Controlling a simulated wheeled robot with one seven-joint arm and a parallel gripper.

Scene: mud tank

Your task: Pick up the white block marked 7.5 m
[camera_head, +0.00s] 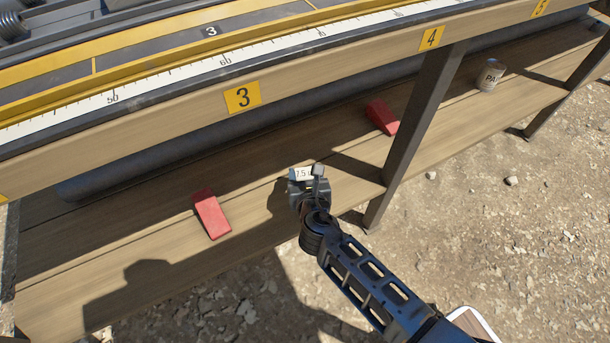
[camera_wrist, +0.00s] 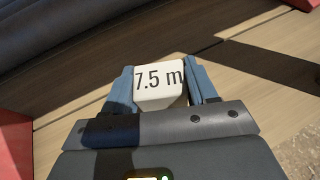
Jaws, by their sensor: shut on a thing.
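The white block (camera_wrist: 159,84) marked "7.5 m" sits between the two blue-grey fingers of my gripper (camera_wrist: 162,88) in the wrist view. The fingers are shut on its two sides, with the marking showing. In the head view the block (camera_head: 301,174) shows at the end of my gripper (camera_head: 309,180), over the lower wooden shelf, with its right part hidden by a finger. I cannot tell whether the block touches the shelf or is a little above it.
On the lower shelf (camera_head: 130,255), one red wedge (camera_head: 211,214) lies left of my gripper and another (camera_head: 382,116) lies right, near a dark post (camera_head: 417,125). A can (camera_head: 491,75) stands farther right. The upper bench edge (camera_head: 190,122) overhangs the shelf's back.

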